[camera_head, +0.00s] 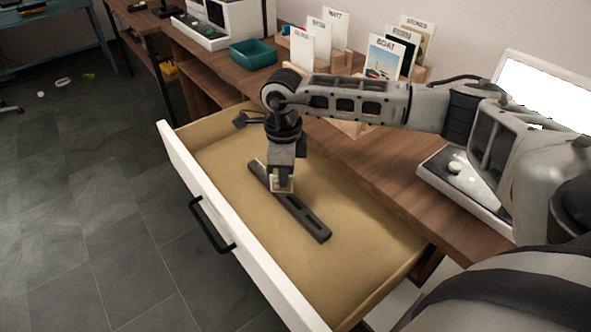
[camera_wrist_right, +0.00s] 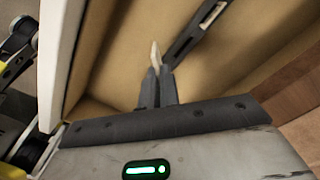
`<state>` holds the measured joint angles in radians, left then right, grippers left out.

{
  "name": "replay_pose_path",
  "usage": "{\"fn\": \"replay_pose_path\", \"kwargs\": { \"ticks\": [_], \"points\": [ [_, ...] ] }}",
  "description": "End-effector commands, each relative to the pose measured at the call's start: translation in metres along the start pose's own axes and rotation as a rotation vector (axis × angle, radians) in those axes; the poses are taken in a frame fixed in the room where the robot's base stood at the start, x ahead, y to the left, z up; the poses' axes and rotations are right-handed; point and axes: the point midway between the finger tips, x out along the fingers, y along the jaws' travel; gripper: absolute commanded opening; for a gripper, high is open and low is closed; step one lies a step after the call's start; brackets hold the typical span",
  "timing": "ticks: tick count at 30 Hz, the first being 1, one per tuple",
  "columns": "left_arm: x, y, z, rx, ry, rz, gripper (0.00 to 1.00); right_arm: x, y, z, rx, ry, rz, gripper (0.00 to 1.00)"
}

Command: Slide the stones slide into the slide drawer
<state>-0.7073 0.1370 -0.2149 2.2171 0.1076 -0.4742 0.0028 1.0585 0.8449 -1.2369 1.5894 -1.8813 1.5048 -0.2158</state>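The open drawer (camera_head: 350,245) has a tan inside and a white front. A dark slotted bar (camera_head: 311,222) lies on its floor; it also shows in the wrist view (camera_wrist_right: 192,40). My right gripper (camera_head: 282,178) points down into the drawer, over the bar's far part. In the wrist view its fingers (camera_wrist_right: 159,72) are closed together on a thin cream slide (camera_wrist_right: 155,53). The slide (camera_head: 283,187) looks small and pale in the head view, and its label is not readable. I cannot tell whether it touches the bar. My left gripper is not in view.
On the wooden desk stand several upright cards (camera_head: 382,58) in wooden holders, a teal tray (camera_head: 253,53) and a device with a bright screen (camera_head: 540,90). The black drawer handle (camera_head: 211,225) faces open grey floor. The near part of the drawer is bare.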

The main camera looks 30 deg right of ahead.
Motion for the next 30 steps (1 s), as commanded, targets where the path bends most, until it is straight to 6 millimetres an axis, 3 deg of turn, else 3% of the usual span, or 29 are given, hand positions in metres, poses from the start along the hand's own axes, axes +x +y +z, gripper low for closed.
{"fn": "replay_pose_path", "kwargs": {
  "ticks": [6,12,20,30],
  "points": [
    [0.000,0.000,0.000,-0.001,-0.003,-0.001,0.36,0.019,-0.024,-0.013,0.523,0.008,-0.012,0.00],
    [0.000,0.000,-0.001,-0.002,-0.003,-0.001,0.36,0.028,-0.036,-0.021,0.782,0.008,-0.023,0.00],
    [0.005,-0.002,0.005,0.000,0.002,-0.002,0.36,0.041,-0.038,-0.022,0.837,0.008,-0.025,0.00],
    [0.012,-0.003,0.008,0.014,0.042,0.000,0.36,0.074,-0.039,-0.023,0.835,0.007,-0.025,0.00]
  ]
}}
